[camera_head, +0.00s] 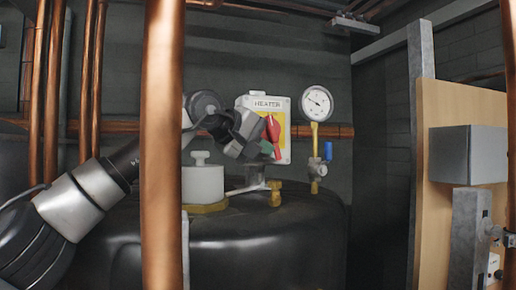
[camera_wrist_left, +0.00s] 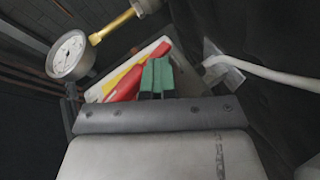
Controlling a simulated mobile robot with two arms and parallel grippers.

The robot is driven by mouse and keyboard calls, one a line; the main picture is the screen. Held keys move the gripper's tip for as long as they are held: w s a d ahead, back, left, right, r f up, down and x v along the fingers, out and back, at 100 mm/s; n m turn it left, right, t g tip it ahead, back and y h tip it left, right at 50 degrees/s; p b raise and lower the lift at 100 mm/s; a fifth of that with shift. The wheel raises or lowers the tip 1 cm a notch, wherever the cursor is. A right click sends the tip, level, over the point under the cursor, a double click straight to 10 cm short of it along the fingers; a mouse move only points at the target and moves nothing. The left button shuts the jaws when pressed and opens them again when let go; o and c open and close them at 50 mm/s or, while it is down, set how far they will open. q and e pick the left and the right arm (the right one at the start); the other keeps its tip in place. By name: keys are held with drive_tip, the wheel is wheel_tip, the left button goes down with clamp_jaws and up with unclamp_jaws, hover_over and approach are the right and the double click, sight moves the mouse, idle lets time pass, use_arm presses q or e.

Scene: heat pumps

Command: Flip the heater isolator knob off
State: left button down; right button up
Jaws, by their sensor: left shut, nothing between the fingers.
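The heater isolator is a white box (camera_head: 263,103) marked HEATER on the back wall, with a yellow plate (camera_head: 283,128). Its red knob (camera_head: 273,129) stands nearly upright, slightly tilted, in the head view. In the left wrist view the red knob (camera_wrist_left: 125,85) lies diagonally over the yellow plate. My left gripper (camera_head: 266,148) is at the box's lower front, its green fingertips close beside the knob. In the left wrist view the fingertips (camera_wrist_left: 157,76) are together, with nothing between them. I cannot tell whether they touch the knob. My right gripper is out of view.
A thick copper pipe (camera_head: 161,150) stands in front of my left arm. A black tank (camera_head: 265,240) with a white cap (camera_head: 202,181) and brass fittings (camera_head: 275,193) lies below the box. A gauge (camera_head: 317,103) with a blue-handled valve (camera_head: 328,151) stands to the right.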

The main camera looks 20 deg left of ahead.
use_arm(q)
drive_tip(key=shift+w+d+r, duration=0.1)
drive_tip(key=shift+d, duration=0.1)
drive_tip(key=shift+w+d, duration=0.1)
idle(0.6)
drive_tip(key=b+v, duration=0.4)
drive_tip(key=v, duration=0.6)
drive_tip(key=shift+s+a, duration=0.25)
drive_tip(key=shift+s, duration=0.1)
